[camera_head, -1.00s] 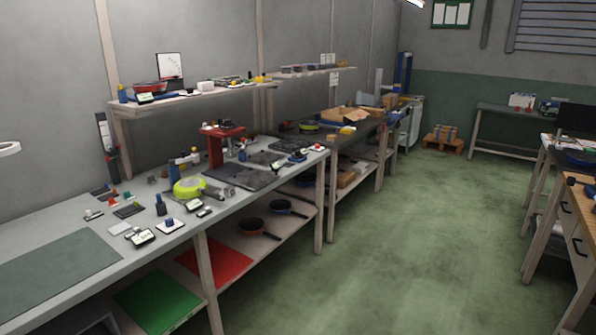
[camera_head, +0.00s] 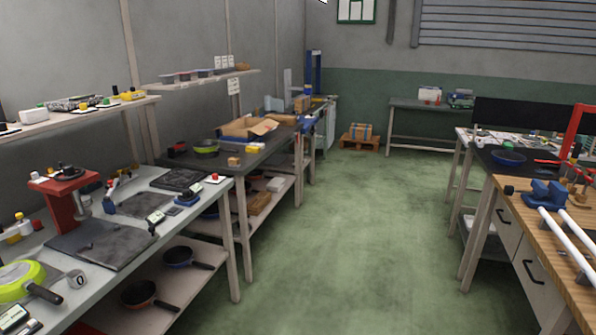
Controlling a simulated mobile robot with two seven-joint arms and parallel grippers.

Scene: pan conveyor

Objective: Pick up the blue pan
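A blue pan (camera_head: 178,256) with a dark handle lies on the lower shelf of the left bench, beside an orange-red pan (camera_head: 138,293). Another blue pan (camera_head: 508,158) sits on the dark-topped table at the right. A third bluish pan (camera_head: 210,213) shows partly on the lower shelf of the middle bench; the bench leg and shadow hide some of it. Neither of my grippers is in view.
The green floor (camera_head: 330,240) is open between the left benches and the right tables. A wooden workbench (camera_head: 559,225) with a blue vise (camera_head: 545,194) and white tubes stands near right. A green pan (camera_head: 22,281) is on the left benchtop. A pallet with boxes (camera_head: 360,135) stands at the back.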

